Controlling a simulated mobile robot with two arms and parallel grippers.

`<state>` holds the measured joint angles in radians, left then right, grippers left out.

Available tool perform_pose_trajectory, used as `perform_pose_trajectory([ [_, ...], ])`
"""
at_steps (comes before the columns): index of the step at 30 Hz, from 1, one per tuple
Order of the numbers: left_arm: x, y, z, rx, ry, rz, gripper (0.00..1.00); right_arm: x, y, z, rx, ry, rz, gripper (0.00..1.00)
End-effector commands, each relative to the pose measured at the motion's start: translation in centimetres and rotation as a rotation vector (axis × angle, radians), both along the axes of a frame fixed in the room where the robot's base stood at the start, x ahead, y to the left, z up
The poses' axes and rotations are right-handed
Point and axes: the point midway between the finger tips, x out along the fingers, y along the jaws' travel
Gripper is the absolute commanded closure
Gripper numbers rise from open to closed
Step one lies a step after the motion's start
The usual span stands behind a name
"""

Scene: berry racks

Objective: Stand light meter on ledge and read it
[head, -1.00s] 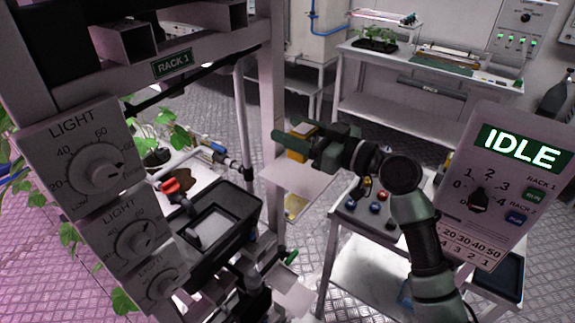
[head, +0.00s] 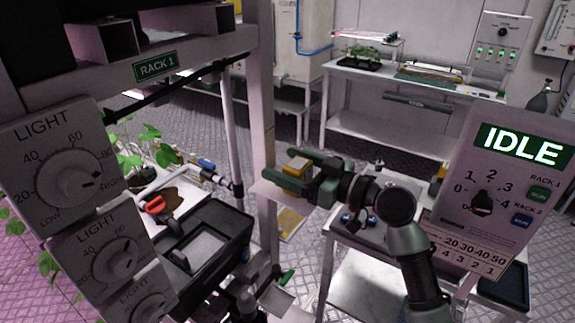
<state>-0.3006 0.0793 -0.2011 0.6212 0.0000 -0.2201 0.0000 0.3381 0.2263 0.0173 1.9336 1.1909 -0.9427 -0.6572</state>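My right gripper (head: 287,169) reaches in from the right with dark green fingers. Its fingers lie on either side of a small yellow block, which I take to be the light meter (head: 297,168), and it looks shut on it. The meter is over or at a pale flat plate, likely the ledge (head: 266,191), beside the rack post. I cannot tell whether the meter touches the ledge. Its reading face cannot be made out.
Rack 1 (head: 266,110) stands at left, with several LIGHT dials (head: 68,178) in front. A black tray (head: 240,215) is behind them. A panel reading IDLE (head: 519,146) stands at right above a small cart (head: 360,280). A white bench (head: 420,85) is at the back.

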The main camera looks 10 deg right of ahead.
Motion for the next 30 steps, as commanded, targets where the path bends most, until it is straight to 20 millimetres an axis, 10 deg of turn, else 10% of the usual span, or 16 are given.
perform_pose_trajectory([
  [30,-0.1,0.1,-2.9,0.001,0.001,0.001,0.64,-5.3,-5.3,0.2,0.000,-0.001,0.000,0.26],
])
